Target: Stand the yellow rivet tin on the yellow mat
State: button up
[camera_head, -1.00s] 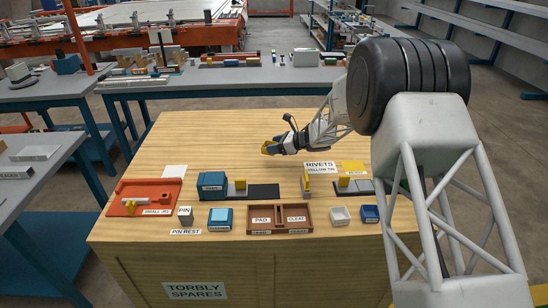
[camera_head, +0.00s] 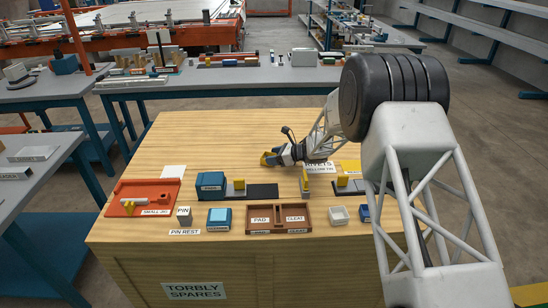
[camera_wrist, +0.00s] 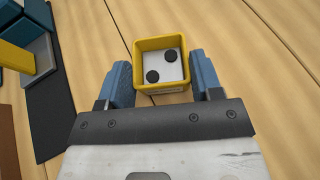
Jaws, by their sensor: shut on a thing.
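The yellow rivet tin (camera_wrist: 162,43) is a small square open-topped box with a pale inside and two dark round rivets in it. My gripper (camera_wrist: 163,70) has its two blue fingers on either side of the tin and is shut on it. In the head view the tin (camera_head: 265,160) shows at the end of my gripper (camera_head: 271,158), above the middle of the wooden bench. I cannot tell whether its base touches the wood. The yellow mat (camera_head: 351,165) lies to the right, partly hidden by my arm, beside the label reading RIVETS YELLOW TIN (camera_head: 319,169).
A dark strip with a yellow block (camera_head: 239,184) and a blue box (camera_head: 210,184) lie nearer the front. The bench's back left is clear.

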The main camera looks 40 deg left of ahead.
jog(key=shift+f, duration=0.2)
jog(key=o, duration=1.1)
jog(key=shift+c, duration=0.2)
jog(key=shift+r, duration=0.15)
jog(key=shift+w+d+r, duration=0.15)
jog(key=shift+d, duration=0.1)
jog(key=v, duration=1.1)
jog(key=shift+w+d, duration=0.1)
jog(key=shift+d, duration=0.1)
